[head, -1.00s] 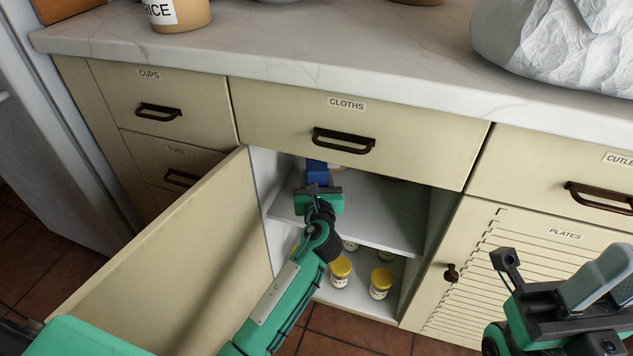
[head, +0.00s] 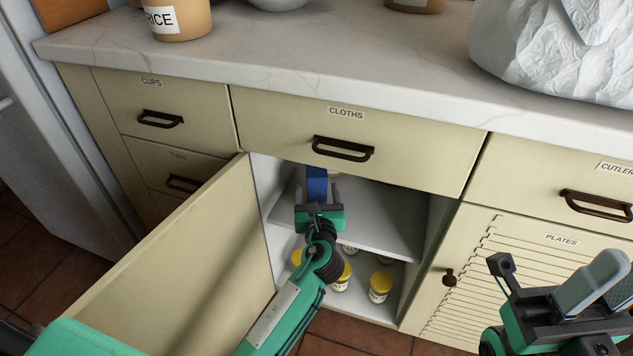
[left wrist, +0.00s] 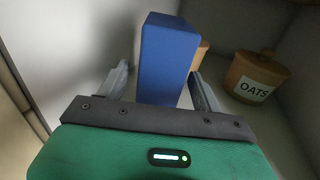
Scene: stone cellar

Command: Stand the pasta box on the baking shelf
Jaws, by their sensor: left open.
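The blue pasta box (head: 317,182) stands upright on the upper shelf (head: 375,222) inside the open cabinet, its top partly hidden by the cabinet's upper edge in the head view. My left gripper (head: 318,196) is open in front of the box. In the left wrist view its fingers (left wrist: 160,80) are spread to either side of the box (left wrist: 168,60), with a gap visible on each side. My right gripper (head: 598,278) is at the lower right, away from the cabinet opening; how far its fingers are apart is unclear.
An oats jar (left wrist: 255,78) stands right of the box, with another tan jar (left wrist: 200,52) partly behind it. Several yellow-lidded jars (head: 380,286) stand on the lower level. The open cabinet door (head: 160,265) flanks my left arm. The worktop (head: 330,55) overhangs above.

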